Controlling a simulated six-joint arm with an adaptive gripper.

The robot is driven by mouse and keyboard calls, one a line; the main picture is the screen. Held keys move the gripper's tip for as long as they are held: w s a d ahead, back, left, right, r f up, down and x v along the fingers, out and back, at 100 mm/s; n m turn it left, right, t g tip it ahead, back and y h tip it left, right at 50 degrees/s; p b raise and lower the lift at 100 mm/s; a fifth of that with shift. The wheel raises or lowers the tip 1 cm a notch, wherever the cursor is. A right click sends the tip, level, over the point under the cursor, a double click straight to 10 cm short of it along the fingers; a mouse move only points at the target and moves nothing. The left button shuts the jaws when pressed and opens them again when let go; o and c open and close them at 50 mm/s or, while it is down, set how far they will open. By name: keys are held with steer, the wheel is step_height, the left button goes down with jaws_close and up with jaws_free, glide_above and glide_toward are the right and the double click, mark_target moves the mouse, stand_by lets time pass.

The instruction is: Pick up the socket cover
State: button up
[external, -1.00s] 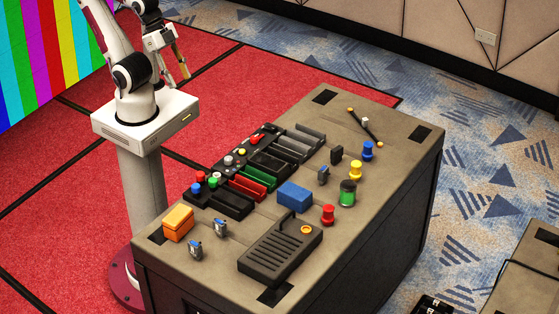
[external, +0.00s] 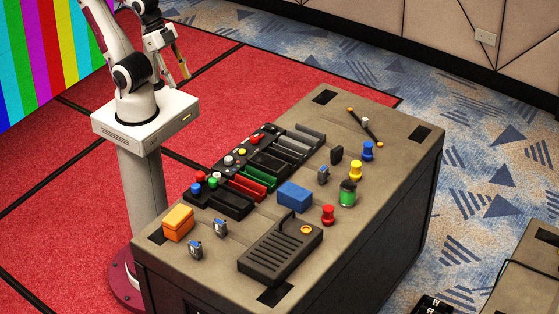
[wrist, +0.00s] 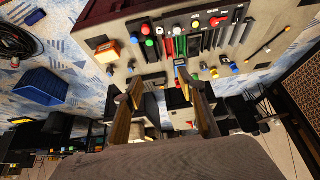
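I cannot tell which thing is the socket cover. Candidates on the table are a small black block (external: 337,154) and small grey-and-blue pieces, one right of centre (external: 323,174) and two at the near left (external: 222,227) (external: 195,249). All sit on the tabletop. My gripper (external: 181,72) is up beyond the far left side of the table, away from these things. In the wrist view my gripper's two brown fingers (wrist: 162,88) are spread apart with nothing held between them. The table appears beyond them, and small parts are hard to make out.
The brown table (external: 375,235) holds a row of black, red, green and grey trays (external: 268,163), an orange box (external: 178,223), a blue box (external: 294,195), a black handled device (external: 280,250), coloured knobs (external: 356,171) and a green-banded cylinder (external: 347,193).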

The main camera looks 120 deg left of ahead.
steer(key=shift+o, duration=0.7)
steer(key=shift+w, duration=0.1)
steer(key=w+a+r+n+t, duration=0.1)
steer(key=w+r+t, duration=0.1)
steer(key=w, duration=1.8)
steer(key=w+a+f+n+t+y, duration=0.1)
steer(key=w+a+f, duration=0.15)
steer(key=w, duration=0.55)
steer(key=w+a+f+n+t, duration=0.15)
steer(key=w+a, duration=0.25)
steer(key=w, duration=0.4)
steer(key=w+a+f+n+y, duration=0.2)
steer(key=w+a+f+y, duration=0.1)
steer(key=w+a+f, duration=0.65)
steer(key=w+a+f+n+y, duration=0.1)
steer(key=a+f+y, duration=0.3)
steer(key=a+f, duration=0.7)
step_height(320, 180, down, 3)
steer(key=shift+w+a+r+n+t, duration=0.2)
steer(key=shift+w+n+t, duration=0.2)
steer(key=shift+n, duration=0.15)
